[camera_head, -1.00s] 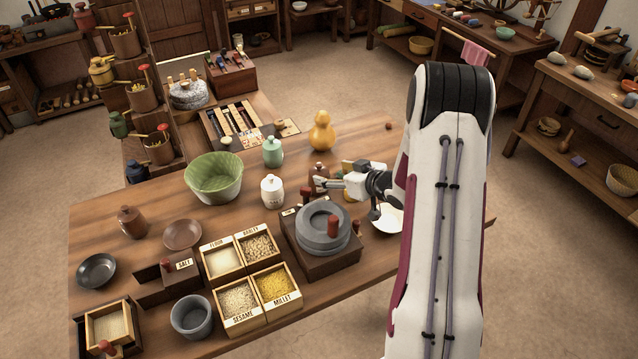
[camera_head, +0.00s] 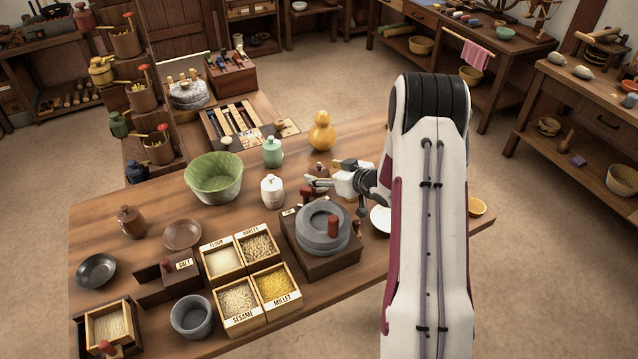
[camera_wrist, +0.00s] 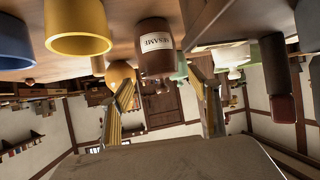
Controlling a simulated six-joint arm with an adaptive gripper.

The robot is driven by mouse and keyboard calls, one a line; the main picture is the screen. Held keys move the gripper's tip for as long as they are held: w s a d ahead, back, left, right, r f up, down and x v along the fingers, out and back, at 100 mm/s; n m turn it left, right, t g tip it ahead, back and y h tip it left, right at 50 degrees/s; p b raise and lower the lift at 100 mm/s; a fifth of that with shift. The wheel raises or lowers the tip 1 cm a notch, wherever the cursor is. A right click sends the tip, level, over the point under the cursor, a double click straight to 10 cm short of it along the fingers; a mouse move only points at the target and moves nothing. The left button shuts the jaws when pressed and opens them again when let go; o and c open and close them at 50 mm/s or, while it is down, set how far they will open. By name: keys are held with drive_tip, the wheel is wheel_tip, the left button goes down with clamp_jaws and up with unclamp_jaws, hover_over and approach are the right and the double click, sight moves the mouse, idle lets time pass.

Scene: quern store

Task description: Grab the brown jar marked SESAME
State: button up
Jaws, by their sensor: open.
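The brown jar marked SESAME (camera_wrist: 156,50) shows in the wrist view, which is upside down, with its white label facing the camera. It stands upright on the table, between the lines of the two fingers. In the head view the brown jar (camera_head: 319,170) is partly hidden by my gripper (camera_head: 322,175), which is right beside it. In the wrist view the fingers of my gripper (camera_wrist: 165,90) are spread apart with nothing held. I cannot tell whether the fingertips reach around the jar.
The stone quern (camera_head: 323,233) stands in front of the gripper. A white lidded jar (camera_head: 272,190), a green jar (camera_head: 272,152) and an orange gourd (camera_head: 321,131) stand nearby. In the wrist view a yellow cup (camera_wrist: 77,28) and a blue cup (camera_wrist: 14,42) are left of the jar.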

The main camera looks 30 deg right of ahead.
sight(320, 171)
drive_tip(key=shift+x, duration=1.6)
clamp_jaws()
drive_tip(key=shift+r, duration=0.1)
drive_tip(key=shift+r, duration=4.95)
